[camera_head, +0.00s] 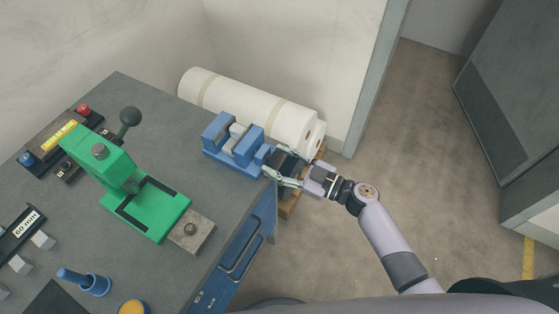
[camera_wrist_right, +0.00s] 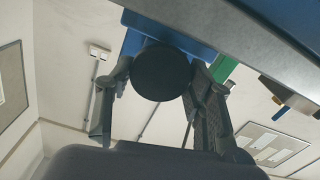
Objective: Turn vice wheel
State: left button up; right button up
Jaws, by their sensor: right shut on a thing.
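The blue vice (camera_head: 233,140) stands at the right edge of the grey workbench, with pale grey jaws between its blue blocks. Its dark wheel (camera_head: 288,161) is on the vice's right end, beyond the bench edge, partly hidden by my right gripper (camera_head: 276,162). In the right wrist view the wheel (camera_wrist_right: 160,73) shows as a black disc between the two fingers of my right gripper (camera_wrist_right: 160,85), with the blue vice body behind it. The right gripper is shut on the wheel. My left gripper is not in view.
A green press (camera_head: 146,208) with a black ball handle stands on the bench (camera_head: 115,98) left of the vice. White rolls (camera_head: 246,105) lie behind the vice by the wall. Blue drawers (camera_head: 245,250) are below the bench edge. The floor at right is clear.

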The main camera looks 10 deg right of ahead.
jog(key=shift+f+m+b, duration=0.25)
jog(key=shift+m+b, duration=1.45)
jog(key=shift+b, duration=0.65)
jog(key=shift+w+d+r+m+b, duration=0.1)
jog(key=shift+r+m+b, duration=0.05)
jog(key=shift+m+b, duration=1.4)
jog(key=shift+m, duration=0.25)
jog(key=o, duration=1.2)
jog(key=shift+r, duration=0.1)
jog(key=shift+c, duration=0.2)
jog(key=shift+d, duration=0.15)
jog(key=v, duration=1.1)
jog(key=shift+s+d, duration=0.25)
jog(key=shift+s, duration=0.05)
